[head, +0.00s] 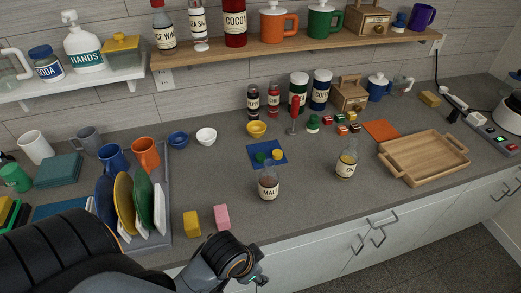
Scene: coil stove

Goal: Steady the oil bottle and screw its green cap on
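The oil bottle (347,164) stands upright on the counter, right of centre, with a pale yellow body and an "OIL" label. Its top shows no green cap. A green cap (261,157) lies on a blue mat (264,162) left of the bottle, beside a yellow cap (277,154). My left gripper (260,280) is low in the picture, near the counter's front edge, well apart from the bottle and cap. Its fingers are small and partly hidden by my wrist, so its opening is unclear. My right gripper is not in view.
A malt bottle (268,184) stands in front of the mat. A wooden tray (424,157) lies right of the oil bottle. Yellow (191,223) and pink (222,217) blocks sit near the front edge by a plate rack (164,185). The counter between malt and oil is clear.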

